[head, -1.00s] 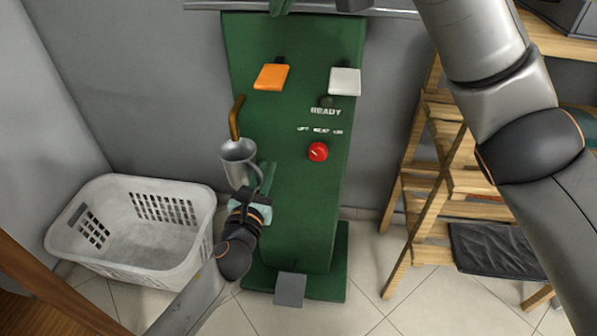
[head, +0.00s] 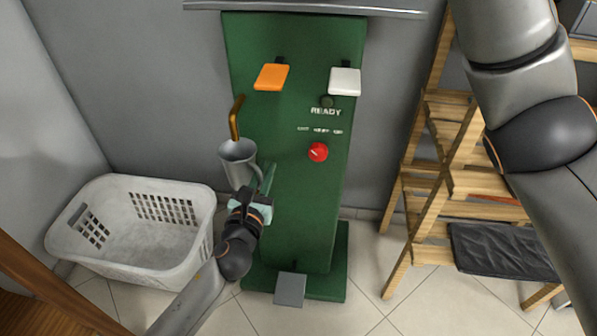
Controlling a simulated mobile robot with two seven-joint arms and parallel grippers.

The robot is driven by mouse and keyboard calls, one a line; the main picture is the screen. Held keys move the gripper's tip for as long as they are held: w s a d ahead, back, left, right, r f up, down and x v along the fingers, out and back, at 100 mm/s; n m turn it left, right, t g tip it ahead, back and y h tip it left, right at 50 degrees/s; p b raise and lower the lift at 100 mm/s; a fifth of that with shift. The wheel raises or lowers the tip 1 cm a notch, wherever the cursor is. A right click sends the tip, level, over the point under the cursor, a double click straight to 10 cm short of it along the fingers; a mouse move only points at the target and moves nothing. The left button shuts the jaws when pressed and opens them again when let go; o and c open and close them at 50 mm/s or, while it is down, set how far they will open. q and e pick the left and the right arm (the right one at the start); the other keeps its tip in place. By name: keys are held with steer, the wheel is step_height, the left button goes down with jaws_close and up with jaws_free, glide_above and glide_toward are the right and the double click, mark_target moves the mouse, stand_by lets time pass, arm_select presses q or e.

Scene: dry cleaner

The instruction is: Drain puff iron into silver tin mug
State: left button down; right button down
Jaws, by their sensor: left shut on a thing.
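The puff iron is a tall green stand (head: 285,200) with an orange paddle (head: 271,77), a white paddle (head: 345,81), a red knob (head: 318,152), a READY label and a grey foot pedal (head: 290,289). A brass drain spout (head: 235,118) curves down on its left side. The silver tin mug (head: 238,163) is upright under the spout, its mouth just below the spout's end. My left gripper (head: 254,200) is shut on the mug at its lower right side and partly hides it. My right arm comes in at the upper right; its gripper is out of view.
A white laundry basket (head: 130,262) stands on the tiled floor at the left. A wooden shelf rack (head: 430,200) with a dark folded item (head: 500,250) stands at the right. A grey metal rail (head: 305,10) runs along the top of the stand. A brown wooden edge is at the lower left.

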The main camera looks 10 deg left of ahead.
arm_select(q)
steer(key=s, duration=1)
steer(key=shift+a+f, duration=0.15)
steer(key=shift+f, duration=0.3)
stand_by(0.5)
stand_by(0.3)
